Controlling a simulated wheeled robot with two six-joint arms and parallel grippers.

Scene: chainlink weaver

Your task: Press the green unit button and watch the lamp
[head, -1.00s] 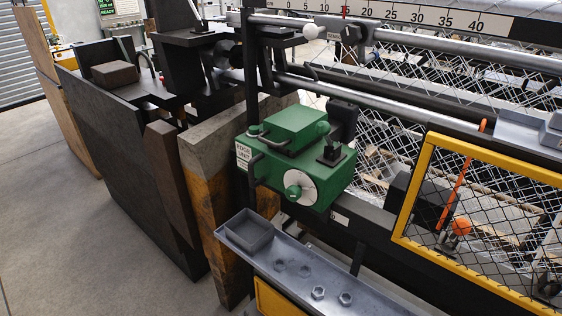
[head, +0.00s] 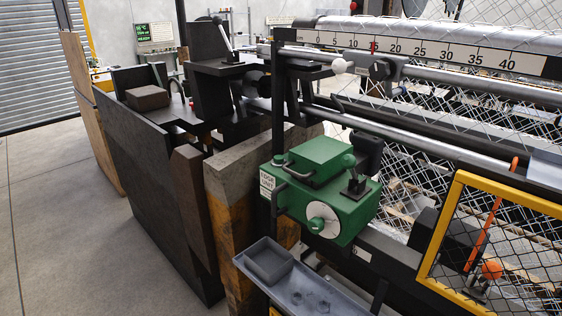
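The green unit (head: 325,185) is a green metal box mounted on the machine's near end, right of centre. Its front carries a white round disc with a green centre (head: 317,225). A green knob (head: 348,160) sticks out of its upper block, and a black lever piece (head: 355,187) stands on top. A white label (head: 267,184) is on its left side. I cannot tell which of these parts is the button, and I see no clear lamp on the unit. Neither of my grippers is in view.
A grey tray (head: 305,283) runs below the unit. A yellow-framed mesh guard (head: 445,230) stands at right, with an orange ball-ended lever (head: 491,270) behind it. A numbered scale (head: 440,50) spans the top. Dark panels (head: 150,185) stand at left. Open floor (head: 60,220) lies left of them.

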